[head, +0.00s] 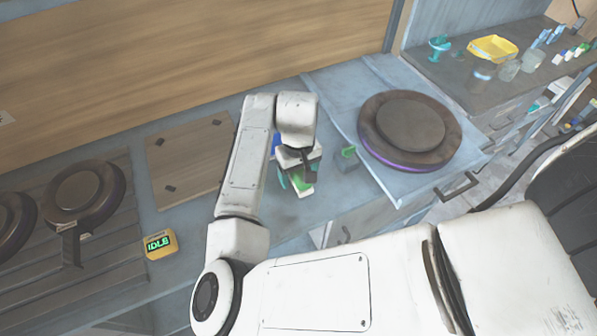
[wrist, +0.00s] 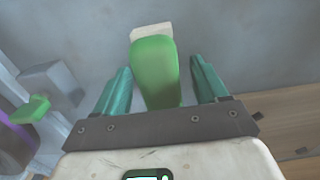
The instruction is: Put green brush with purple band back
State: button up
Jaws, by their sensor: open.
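A brush (wrist: 155,72) with a green handle and a pale, whitish end stands between the teal fingers of my gripper (wrist: 161,82) in the wrist view. The fingers are open, with a gap on each side of the handle. No purple band shows on this brush. In the head view, the green and white brush (head: 303,187) shows partly under my gripper (head: 296,178), close to the grey counter. My gripper and arm hide much of it. Whether the brush touches the counter is hard to tell.
Right of the gripper is a small green-topped block (head: 348,154), then a round dark plate press (head: 408,130) with a purple rim. A blue item (head: 276,143) is partly behind my arm. A yellow IDLE display (head: 160,244) and pans (head: 82,193) are left.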

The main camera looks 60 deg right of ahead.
notch_tip(320, 180, up, 12)
jog(key=shift+r, duration=0.15)
dwell(0.6)
jog(key=shift+s, duration=0.1)
dwell(0.4)
